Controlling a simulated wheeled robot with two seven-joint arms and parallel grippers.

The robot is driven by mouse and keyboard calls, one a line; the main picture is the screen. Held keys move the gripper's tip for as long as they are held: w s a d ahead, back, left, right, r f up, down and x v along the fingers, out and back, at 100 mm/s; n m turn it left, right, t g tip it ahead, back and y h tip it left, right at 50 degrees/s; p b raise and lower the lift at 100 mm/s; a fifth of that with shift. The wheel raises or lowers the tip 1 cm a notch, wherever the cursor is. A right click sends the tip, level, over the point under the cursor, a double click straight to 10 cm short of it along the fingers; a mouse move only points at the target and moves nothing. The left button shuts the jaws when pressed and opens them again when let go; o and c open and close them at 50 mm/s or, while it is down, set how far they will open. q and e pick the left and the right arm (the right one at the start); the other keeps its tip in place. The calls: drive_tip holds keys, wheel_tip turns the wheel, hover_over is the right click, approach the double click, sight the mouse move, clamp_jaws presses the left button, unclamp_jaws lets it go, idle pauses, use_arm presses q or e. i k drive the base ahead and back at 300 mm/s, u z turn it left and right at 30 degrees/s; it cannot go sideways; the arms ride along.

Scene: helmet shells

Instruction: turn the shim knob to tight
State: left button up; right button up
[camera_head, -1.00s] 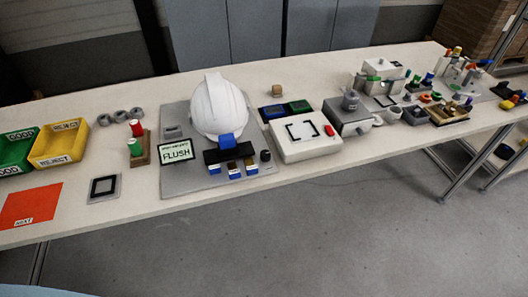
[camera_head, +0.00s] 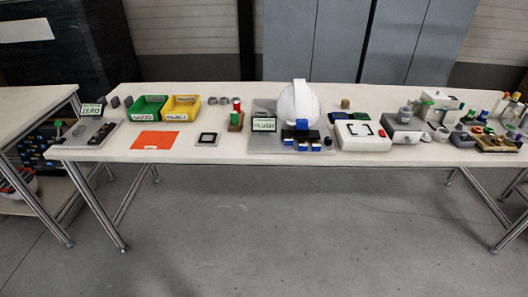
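A white helmet shell (camera_head: 298,104) stands on a grey base plate (camera_head: 262,144) near the middle of the long table. A blue and black clamp-like block (camera_head: 300,130) sits at its front, with small blue-fronted pieces (camera_head: 303,147) below. A small dark knob (camera_head: 328,141) stands at the plate's right side; it may be the shim knob, but its label and setting are too small to read. A small sign (camera_head: 264,125) on the plate appears to read FLUSH. Neither of my grippers is in view.
Left of the plate are a green bin (camera_head: 148,108), a yellow bin (camera_head: 181,107), an orange mat (camera_head: 155,140) and a black-framed square (camera_head: 207,138). A white box (camera_head: 362,135) and several fixtures stand right. The floor (camera_head: 280,215) in front is clear.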

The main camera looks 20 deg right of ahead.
sight(328, 141)
drive_tip(key=u, duration=0.75)
drive_tip(key=i, duration=0.5)
drive_tip(key=z, duration=0.75)
drive_tip(key=i, duration=1.4)
drive_tip(key=z, duration=1.25)
